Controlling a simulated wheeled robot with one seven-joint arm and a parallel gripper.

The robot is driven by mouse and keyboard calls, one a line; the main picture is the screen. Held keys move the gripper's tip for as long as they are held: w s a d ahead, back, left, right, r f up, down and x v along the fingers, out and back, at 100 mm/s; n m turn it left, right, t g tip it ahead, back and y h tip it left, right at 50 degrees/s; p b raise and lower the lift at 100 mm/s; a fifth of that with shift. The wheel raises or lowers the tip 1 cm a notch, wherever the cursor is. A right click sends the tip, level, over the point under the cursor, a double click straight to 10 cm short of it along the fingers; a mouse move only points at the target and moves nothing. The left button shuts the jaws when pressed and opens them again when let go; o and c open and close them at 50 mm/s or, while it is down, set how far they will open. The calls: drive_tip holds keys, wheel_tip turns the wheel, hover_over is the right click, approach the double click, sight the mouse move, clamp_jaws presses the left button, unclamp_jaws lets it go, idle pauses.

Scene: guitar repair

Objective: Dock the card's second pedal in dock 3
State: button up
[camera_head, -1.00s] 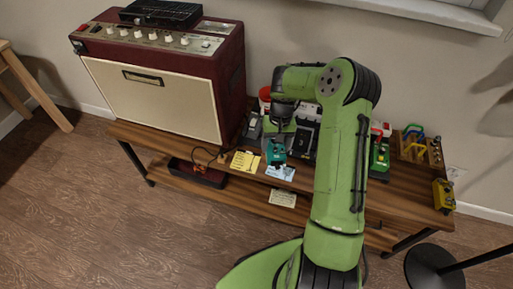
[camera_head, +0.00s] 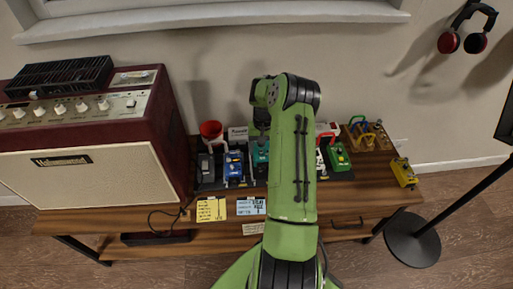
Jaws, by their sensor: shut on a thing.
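A teal pedal (camera_head: 260,154) is at my gripper (camera_head: 262,137), over or on the middle of the dark pedal board (camera_head: 221,187). My gripper is shut on it; my green arm hides its right side and the fingertips are small. I cannot tell whether the pedal touches the board. A blue pedal (camera_head: 234,165) and a grey pedal (camera_head: 206,168) stand to its left. A green pedal (camera_head: 339,157) stands right of my arm. Dock numbers are not legible. A yellow card (camera_head: 211,210) and a pale blue card (camera_head: 251,207) lie at the bench front; their writing is unreadable.
A large red amplifier (camera_head: 90,150) fills the bench's left side. A red cup-like thing (camera_head: 211,130) stands behind the board. A wooden rack of coloured tools (camera_head: 370,138) and a yellow pedal (camera_head: 404,172) are at right. A stand's round base (camera_head: 412,240) is on the floor.

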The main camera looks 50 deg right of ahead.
wheel_tip(320, 180, down, 6)
drive_tip(key=b, duration=0.3)
drive_tip(key=shift+r+b, duration=0.2)
drive_tip(key=shift+b, duration=0.15)
drive_tip(key=shift+f, duration=0.1)
drive_tip(key=shift+f, duration=0.6)
idle(0.9)
drive_tip(key=o, duration=1.4)
drive_tip(key=shift+o, duration=0.3)
drive_tip(key=shift+r, duration=0.1)
drive_tip(key=shift+r+p, duration=2.8)
drive_tip(key=shift+r, duration=1.15)
